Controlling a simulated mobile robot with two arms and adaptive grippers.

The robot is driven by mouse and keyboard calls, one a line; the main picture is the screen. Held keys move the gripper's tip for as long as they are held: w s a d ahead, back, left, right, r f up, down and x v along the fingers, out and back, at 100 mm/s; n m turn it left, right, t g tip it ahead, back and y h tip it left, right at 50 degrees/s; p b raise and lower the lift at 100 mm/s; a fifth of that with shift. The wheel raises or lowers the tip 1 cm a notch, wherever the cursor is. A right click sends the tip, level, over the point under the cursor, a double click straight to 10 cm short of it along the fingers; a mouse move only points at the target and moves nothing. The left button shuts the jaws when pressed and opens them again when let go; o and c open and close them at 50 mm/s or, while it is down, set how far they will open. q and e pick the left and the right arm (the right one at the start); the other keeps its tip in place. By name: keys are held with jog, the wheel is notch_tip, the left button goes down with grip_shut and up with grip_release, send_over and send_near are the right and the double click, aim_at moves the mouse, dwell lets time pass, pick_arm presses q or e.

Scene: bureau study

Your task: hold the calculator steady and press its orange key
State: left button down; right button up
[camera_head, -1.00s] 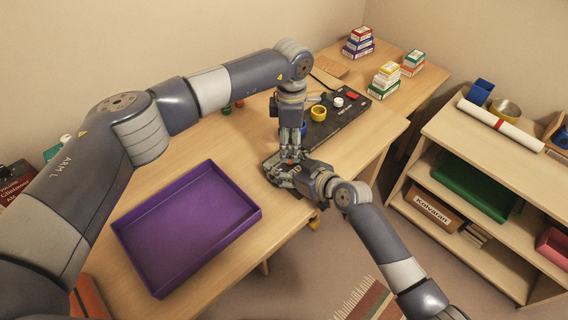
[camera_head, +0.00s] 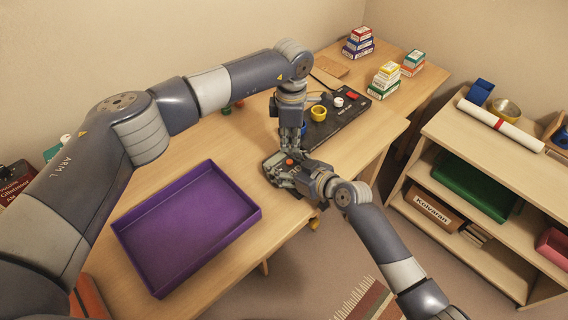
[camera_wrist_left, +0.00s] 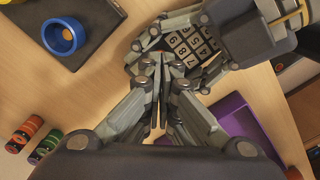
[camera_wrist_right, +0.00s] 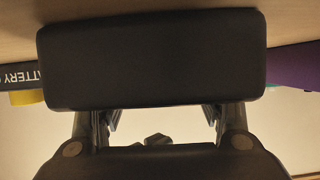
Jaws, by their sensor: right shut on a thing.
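The calculator (camera_head: 273,167) is at the front edge of the desk, left of the black board. Its orange key (camera_head: 290,161) shows just below my left fingertips in the head view. My right gripper (camera_head: 301,175) is shut on the calculator, whose dark body (camera_wrist_right: 150,62) fills the upper right wrist view. My left gripper (camera_head: 290,150) points down above the calculator, its fingers together and empty. In the left wrist view the shut fingertips (camera_wrist_left: 155,62) are beside the number keys (camera_wrist_left: 190,45); the orange key is hidden there.
A purple tray (camera_head: 127,231) lies on the desk to the left. Two batteries (camera_wrist_left: 24,134) lie on the desk. Small boxes (camera_head: 384,80) stand at the back right.

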jog(key=shift+f, duration=0.1)
dwell(0.5)
pick_arm(q)
jog(key=shift+s+d+f+m+h, duration=0.2)
jog(key=shift+f+m+h, duration=0.2)
jog(key=shift+h, duration=0.3)
jog(key=shift+d+m+h, duration=0.2)
jog(key=shift+m+h, duration=0.1)
jog(key=shift+h, duration=0.3)
jog(key=shift+s+d+r+m+t+h, duration=0.15)
jog(key=shift+m+t+h, duration=0.25)
jog(key=shift+h, duration=0.3)
pick_arm(e)
jog(key=shift+s, duration=0.1)
pick_arm(q)
notch_tip(320, 180, up, 6)
jog(key=a+m+t+h, duration=0.1)
jog(key=m+t+h, duration=0.1)
jog(key=h, duration=0.2)
jog(key=shift+s+m+h, duration=0.15)
jog(key=shift+m+h, duration=0.15)
send_over(290, 166)
jog(key=shift+f, duration=4.35)
